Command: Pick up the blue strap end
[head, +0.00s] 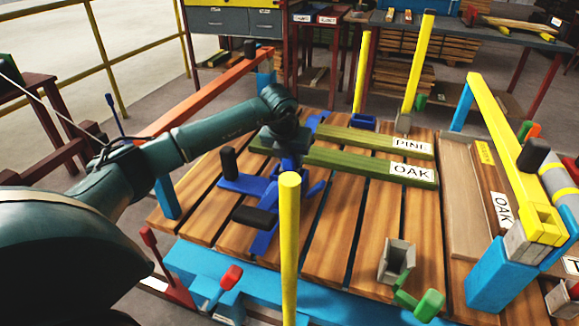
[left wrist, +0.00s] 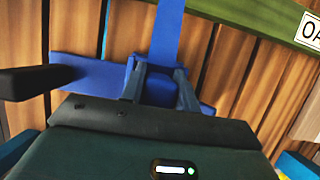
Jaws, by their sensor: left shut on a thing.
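My left gripper (head: 292,165) reaches down over the slatted wooden deck (head: 335,245), at the near ends of two green boards. In the left wrist view its fingers (left wrist: 160,88) are shut on a blue strap end (left wrist: 158,92). The blue strap (left wrist: 168,30) runs from between the fingers to the top of that view. In the head view the gripper and a yellow post hide part of the blue pieces (head: 262,240) below it. My right gripper does not show.
Green boards labelled PINE (head: 385,143) and OAK (head: 370,165) lie to the right. Black-handled levers (head: 228,163) stand close by. A yellow post (head: 289,240) rises in front. A yellow bar (head: 505,140) spans the right side. A grey bracket (head: 396,260) sits on the deck at front right.

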